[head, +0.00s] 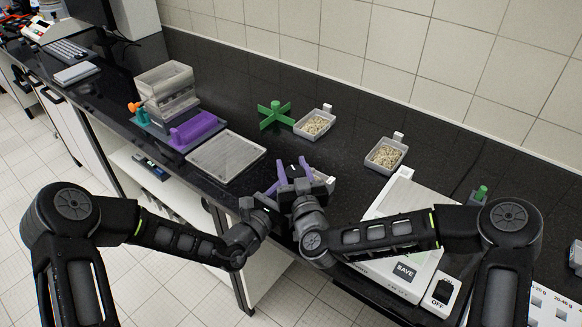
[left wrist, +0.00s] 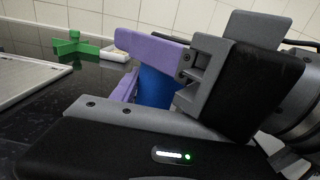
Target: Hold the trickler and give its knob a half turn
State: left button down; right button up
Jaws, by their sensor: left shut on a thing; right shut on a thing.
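My left gripper (head: 271,194) is shut on the trickler from the front left. My right gripper (head: 298,182) is shut on a part of the trickler just to the right, close against the left one. The grippers hide the knob, so its angle cannot be told.
A green cross (head: 275,114) and two dishes of grains, a left one (head: 315,124) and a right one (head: 386,155), stand behind. A white balance (head: 407,215) is at right.

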jog(key=shift+s+a+r, duration=0.1)
jog(key=shift+a+r, duration=0.1)
jog(key=shift+r, duration=0.1)
jog(key=o, duration=1.4)
jog(key=shift+d, duration=0.15)
jog(key=v, duration=1.2)
jog(key=shift+f, duration=0.1)
